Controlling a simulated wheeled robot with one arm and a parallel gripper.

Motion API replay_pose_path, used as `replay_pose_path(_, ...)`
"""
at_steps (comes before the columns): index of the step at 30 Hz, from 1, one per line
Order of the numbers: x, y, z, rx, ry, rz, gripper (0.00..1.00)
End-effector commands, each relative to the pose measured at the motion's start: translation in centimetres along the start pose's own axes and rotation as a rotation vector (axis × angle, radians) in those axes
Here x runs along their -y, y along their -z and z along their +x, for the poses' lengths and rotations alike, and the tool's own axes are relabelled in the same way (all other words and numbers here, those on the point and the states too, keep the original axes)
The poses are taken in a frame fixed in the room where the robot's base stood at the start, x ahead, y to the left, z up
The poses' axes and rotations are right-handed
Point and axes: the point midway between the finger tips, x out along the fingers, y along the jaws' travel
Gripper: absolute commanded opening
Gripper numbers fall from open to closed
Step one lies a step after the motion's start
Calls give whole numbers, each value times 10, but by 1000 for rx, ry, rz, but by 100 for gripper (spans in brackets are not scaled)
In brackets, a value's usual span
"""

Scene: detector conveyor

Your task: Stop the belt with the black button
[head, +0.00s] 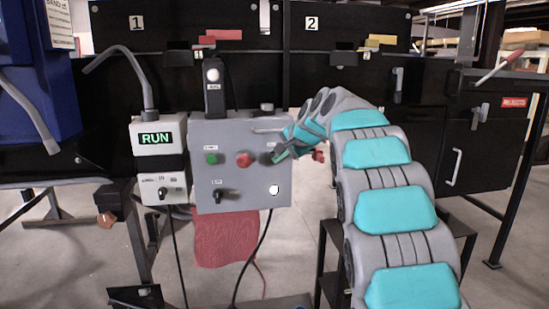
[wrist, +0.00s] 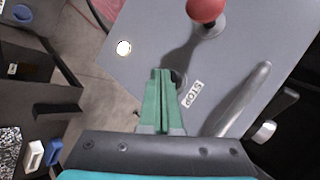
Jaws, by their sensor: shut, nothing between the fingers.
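The grey control box (head: 240,195) stands in the middle of the head view, with a green button (head: 211,158) and a red button (head: 243,159) in a row. My gripper (head: 278,157) is at the right end of that row, its green fingers shut and empty. In the wrist view, my gripper (wrist: 161,75) points at the box face. A dark round button (wrist: 180,78) shows partly behind the fingertips, beside a STOP label (wrist: 192,94). I cannot tell whether the fingers touch it. The red button (wrist: 207,10) is farther up.
A white box (head: 157,165) left of the control box has a lit green RUN display (head: 155,139). A handle (wrist: 245,98) sticks out right of my fingers in the wrist view. Black cabinets (head: 345,90) stand behind. A red mesh (head: 226,240) hangs below the control box.

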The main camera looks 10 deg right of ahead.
Motion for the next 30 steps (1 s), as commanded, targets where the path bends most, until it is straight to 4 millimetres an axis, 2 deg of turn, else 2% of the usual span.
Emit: replay_pose_path(30,4,4,6,0,0,0,0)
